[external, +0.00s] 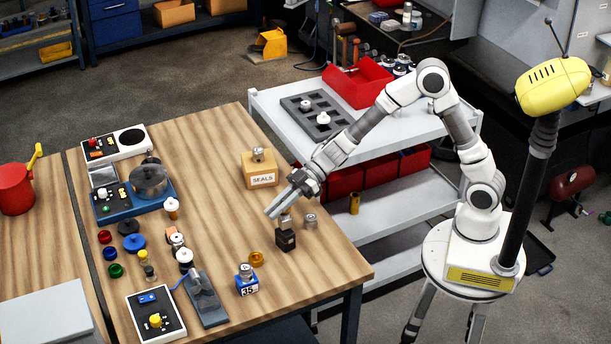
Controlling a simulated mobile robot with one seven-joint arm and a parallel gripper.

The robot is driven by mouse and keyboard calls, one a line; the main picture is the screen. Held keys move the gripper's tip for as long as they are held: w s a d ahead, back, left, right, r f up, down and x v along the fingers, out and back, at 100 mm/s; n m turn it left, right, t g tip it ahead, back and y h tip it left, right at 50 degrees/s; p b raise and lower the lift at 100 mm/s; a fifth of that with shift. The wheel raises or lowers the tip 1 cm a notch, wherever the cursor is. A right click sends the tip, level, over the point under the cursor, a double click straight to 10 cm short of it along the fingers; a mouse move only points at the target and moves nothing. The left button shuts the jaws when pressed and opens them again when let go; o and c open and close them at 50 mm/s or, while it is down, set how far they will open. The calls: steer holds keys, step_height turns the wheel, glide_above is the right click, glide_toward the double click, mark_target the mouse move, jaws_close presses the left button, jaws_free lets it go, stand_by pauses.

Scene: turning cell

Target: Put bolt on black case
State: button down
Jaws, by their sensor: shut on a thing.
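The black case (285,240) is a small dark block standing upright near the right edge of the wooden table. A small metallic bolt (286,218) shows directly above its top; I cannot tell whether it touches the case. My gripper (273,209) is over the case, with its fingers pointing to the lower left. The fingers are shut on the bolt and hide its upper part.
A silver part (310,221) stands just right of the case. A SEALS box (262,180) is behind, and a blue block marked 35 (247,287) is in front left. An amber ring (255,258) lies nearby. A grey cart (275,107) stands behind the table.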

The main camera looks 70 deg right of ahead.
steer(key=shift+f, duration=0.65)
steer(key=shift+f, duration=0.15)
steer(key=c, duration=0.9)
jaws_free()
steer(key=shift+f, duration=0.1)
steer(key=p+v, duration=0.2)
steer(key=v, duration=1)
steer(key=shift+r, duration=0.25)
